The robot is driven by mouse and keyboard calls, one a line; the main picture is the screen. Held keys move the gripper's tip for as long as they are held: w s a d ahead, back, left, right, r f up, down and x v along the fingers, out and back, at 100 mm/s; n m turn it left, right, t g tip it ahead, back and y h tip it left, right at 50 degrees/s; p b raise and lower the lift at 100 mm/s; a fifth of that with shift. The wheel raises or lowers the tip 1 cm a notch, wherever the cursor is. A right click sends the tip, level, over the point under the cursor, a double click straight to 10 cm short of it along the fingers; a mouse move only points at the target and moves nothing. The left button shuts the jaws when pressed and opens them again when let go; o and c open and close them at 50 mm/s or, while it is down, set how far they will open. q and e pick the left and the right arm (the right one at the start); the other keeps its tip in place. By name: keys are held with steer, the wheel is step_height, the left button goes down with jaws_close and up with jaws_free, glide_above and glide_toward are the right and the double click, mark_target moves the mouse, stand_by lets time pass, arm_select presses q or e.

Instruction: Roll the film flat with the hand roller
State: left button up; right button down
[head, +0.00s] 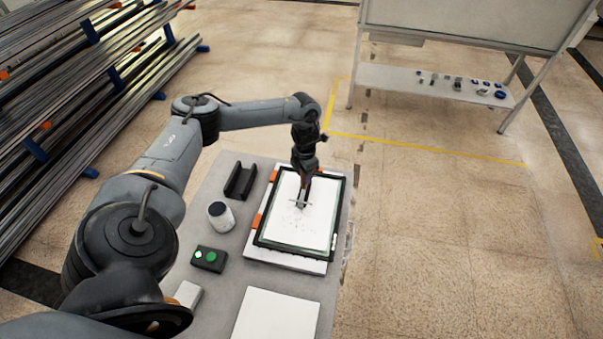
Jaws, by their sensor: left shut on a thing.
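A pale film or sheet (288,232) lies inside a black frame (258,238) on a white board (283,262) at the right side of the table. Small dark specks show on its surface around the gripper. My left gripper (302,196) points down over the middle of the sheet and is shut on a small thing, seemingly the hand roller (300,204). The fingers hide most of it, and I cannot tell whether it touches the sheet. My right gripper is not in view.
On the grey table (222,180) stand a black cradle (240,181), a white cylinder with a dark top (221,216) and a black box with green buttons (209,258). A white panel (277,318) lies in front. A rack of long bars (80,90) stands left.

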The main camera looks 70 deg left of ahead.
arm_select(q)
steer(key=shift+w+d, duration=0.6)
steer(key=shift+w, duration=0.3)
steer(key=w+d, duration=0.1)
steer(key=w, duration=0.1)
steer(key=w+d+b, duration=0.1)
steer(key=w+d, duration=0.1)
steer(key=shift+w+d+f, duration=0.1)
steer(key=shift+w, duration=0.1)
stand_by(0.4)
steer(key=shift+r+p, duration=2.15)
steer(key=shift+r, duration=0.4)
